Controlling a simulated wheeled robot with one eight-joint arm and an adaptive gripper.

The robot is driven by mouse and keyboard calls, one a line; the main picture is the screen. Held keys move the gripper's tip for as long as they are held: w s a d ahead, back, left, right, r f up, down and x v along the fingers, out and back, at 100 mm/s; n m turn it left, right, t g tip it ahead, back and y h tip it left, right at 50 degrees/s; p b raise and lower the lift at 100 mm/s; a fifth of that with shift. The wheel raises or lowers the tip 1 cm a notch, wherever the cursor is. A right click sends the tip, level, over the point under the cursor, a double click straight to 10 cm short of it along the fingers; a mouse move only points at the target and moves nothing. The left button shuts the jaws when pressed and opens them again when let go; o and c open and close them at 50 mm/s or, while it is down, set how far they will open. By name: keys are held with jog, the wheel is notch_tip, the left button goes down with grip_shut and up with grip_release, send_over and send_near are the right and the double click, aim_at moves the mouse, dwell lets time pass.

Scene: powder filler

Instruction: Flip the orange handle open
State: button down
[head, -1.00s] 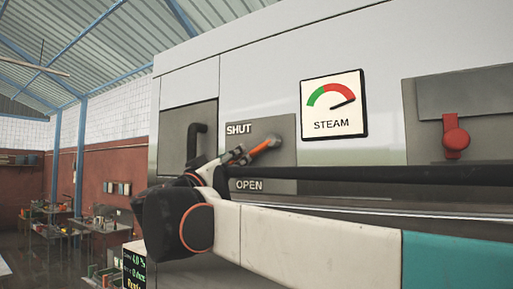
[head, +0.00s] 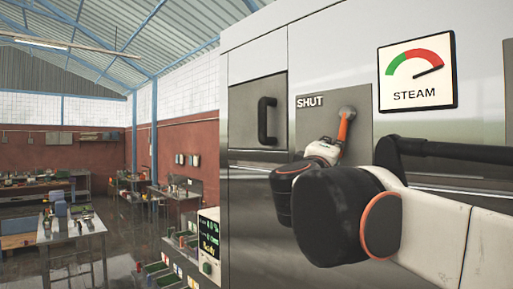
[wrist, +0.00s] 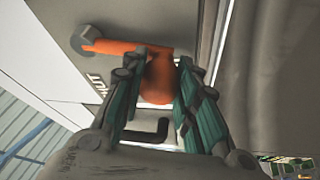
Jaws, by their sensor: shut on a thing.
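The orange handle (head: 343,127) hangs from a round grey pivot on a grey plate (head: 312,127) marked SHUT. It points almost straight down, leaning slightly left. My gripper (head: 331,147) is at its lower end, shut on it. In the wrist view, the handle's bar (wrist: 122,46) runs from the pivot to a rounded end between the two fingers of my gripper (wrist: 162,62). The OPEN label is hidden behind my arm in the head view.
A steam gauge (head: 417,71) is on the machine's front, right of the plate. A black door handle (head: 265,121) is to the left. A small display (head: 209,235) stands below left. Workbenches (head: 72,236) stand farther left, with open floor between.

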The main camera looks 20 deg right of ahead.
jog(key=shift+s+d+n+y+p, duration=0.15)
jog(key=shift+s+n+y+p, duration=0.05)
jog(key=shift+s+n, duration=0.3)
jog(key=shift+s+d+n+y+p, duration=0.2)
jog(key=shift+s+n, duration=0.2)
jog(key=shift+n, duration=0.2)
jog(key=shift+f, duration=0.1)
jog(key=c, duration=1.2)
grip_release()
jog(key=shift+a, duration=0.1)
jog(key=v, duration=1.2)
